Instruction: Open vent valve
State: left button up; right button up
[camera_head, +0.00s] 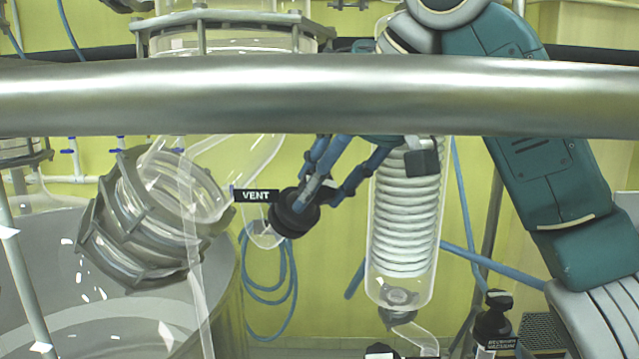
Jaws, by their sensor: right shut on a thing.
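The vent valve's black round knob (287,217) sits on a short clear glass fitting (263,236) in the middle of the view. A black label reading VENT (256,196) is at its upper left. My right gripper (301,203) reaches in from the upper right, behind the metal bar. Its blue fingers are shut on the knob. The fingers cover part of the knob, so its turn position cannot be told. My left gripper is not in view.
A thick metal bar (200,95) crosses the whole view in front. A glass coil condenser (405,215) stands just right of the knob. A flanged glass joint (150,215) and glass tubes are at left.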

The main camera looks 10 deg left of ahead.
jog(key=n, duration=0.7)
jog(key=shift+r+t, duration=0.15)
jog(key=shift+t, duration=0.25)
jog(key=n, duration=0.3)
jog(key=shift+n, duration=0.3)
jog(key=n, duration=0.4)
jog(key=shift+n+t, duration=0.3)
jog(key=n+y, duration=0.1)
jog(key=n, duration=1.2)
jog(key=shift+r+y, duration=0.1)
jog(key=shift+y, duration=0.3)
jog(key=shift+n, duration=0.3)
jog(key=o, duration=1)
jog(key=shift+o, duration=0.8)
jog(key=shift+d, duration=0.1)
